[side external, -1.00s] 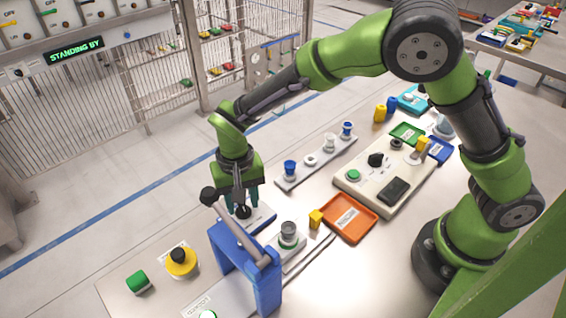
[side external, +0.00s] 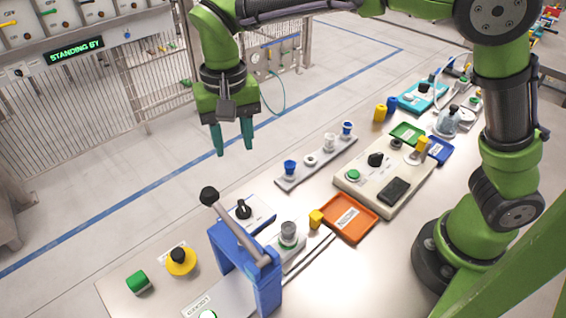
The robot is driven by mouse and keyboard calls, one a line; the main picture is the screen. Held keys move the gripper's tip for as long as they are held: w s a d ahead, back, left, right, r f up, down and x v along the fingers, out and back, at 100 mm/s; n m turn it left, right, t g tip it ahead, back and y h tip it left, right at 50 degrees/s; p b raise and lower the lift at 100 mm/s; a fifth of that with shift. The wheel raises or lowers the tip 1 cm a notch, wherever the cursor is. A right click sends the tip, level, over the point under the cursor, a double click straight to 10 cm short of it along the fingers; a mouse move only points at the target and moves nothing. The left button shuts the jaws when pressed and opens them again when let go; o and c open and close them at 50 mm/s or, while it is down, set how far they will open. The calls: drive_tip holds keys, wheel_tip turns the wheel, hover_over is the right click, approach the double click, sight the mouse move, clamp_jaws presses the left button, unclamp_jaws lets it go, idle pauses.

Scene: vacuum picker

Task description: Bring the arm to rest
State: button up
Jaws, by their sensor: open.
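My gripper (side external: 232,150) hangs fingers-down in the upper left-middle of the view, well above the work table. Its two teal fingers are apart and nothing is between them. My green and dark grey arm reaches over from the base at the right. Below the gripper, a black knob (side external: 242,209) on a white and blue plate (side external: 262,217) stands clear of it. The fingers touch nothing that I can see.
A blue frame with a grey lever (side external: 235,228) rises near the front. A yellow button with a black top (side external: 181,262) and a green button (side external: 138,281) are left. A rack of cups (side external: 318,160), an orange tray (side external: 349,218) and a control box (side external: 375,192) stand to the right.

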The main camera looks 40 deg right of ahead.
drive_tip(key=s+d+r+t+y, duration=0.1)
drive_tip(key=s+d+r+t, duration=0.1)
drive_tip(key=s+d, duration=0.5)
drive_tip(key=s+d+r+t+y, duration=0.1)
drive_tip(key=s+d+r+t, duration=0.1)
drive_tip(key=s+d+t, duration=0.3)
drive_tip(key=s+d, duration=0.3)
drive_tip(key=d, duration=0.4)
drive_tip(key=shift+d+r+n, duration=0.15)
drive_tip(key=shift+r+n, duration=0.25)
